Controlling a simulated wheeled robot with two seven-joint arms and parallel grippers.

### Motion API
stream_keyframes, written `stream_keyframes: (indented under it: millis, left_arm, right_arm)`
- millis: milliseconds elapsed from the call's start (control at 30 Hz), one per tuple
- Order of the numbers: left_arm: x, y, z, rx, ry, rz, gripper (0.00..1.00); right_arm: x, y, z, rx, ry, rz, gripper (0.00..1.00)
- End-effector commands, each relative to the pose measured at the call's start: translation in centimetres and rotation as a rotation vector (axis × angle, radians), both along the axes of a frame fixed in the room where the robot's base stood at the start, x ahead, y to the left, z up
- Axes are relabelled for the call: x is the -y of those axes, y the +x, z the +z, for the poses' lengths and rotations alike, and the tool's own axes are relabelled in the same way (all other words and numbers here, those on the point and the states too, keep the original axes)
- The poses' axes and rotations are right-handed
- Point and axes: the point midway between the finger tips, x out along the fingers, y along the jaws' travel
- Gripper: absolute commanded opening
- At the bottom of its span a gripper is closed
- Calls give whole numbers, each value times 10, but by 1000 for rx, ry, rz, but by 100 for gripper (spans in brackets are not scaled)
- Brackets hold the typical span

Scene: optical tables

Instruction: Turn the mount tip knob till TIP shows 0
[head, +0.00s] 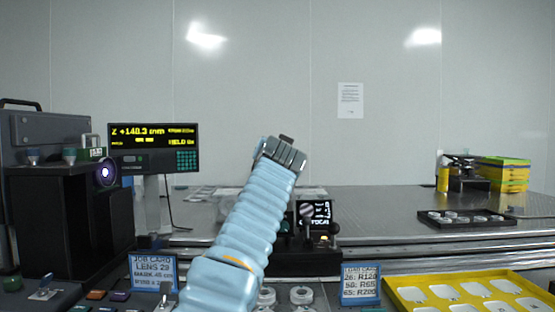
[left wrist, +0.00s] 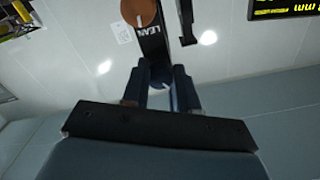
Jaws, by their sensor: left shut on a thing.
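My left gripper (head: 283,152) is raised at the end of the light blue arm in the middle of the head view, and its fingertips are hard to make out there. In the left wrist view my left gripper (left wrist: 160,80) is shut on a small dark knob with a white mark, at the end of a dark bar (left wrist: 153,42) with partly cut-off white lettering. A round brown-orange knob (left wrist: 138,11) is farther up that bar, clear of the fingers. A display (head: 153,134) at left shows Z +148.3 mm; I read no TIP value. My right gripper is not in view.
A dark projector-like box (head: 62,205) stands at left. A small dark device with a screen (head: 313,213) is just right of my arm. Job cards (head: 153,272) and a yellow tray (head: 400,283) are in front.

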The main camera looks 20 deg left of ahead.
Motion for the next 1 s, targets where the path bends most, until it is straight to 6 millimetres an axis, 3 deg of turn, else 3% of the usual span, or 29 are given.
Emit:
stream_keyframes:
  millis: [500,1000]
  left_arm:
    - [1,1,-2,105,-378,0,0]
    - [1,1,-2,134,-481,1,0]
  right_arm:
    - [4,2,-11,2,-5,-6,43]
    - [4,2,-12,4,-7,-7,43]
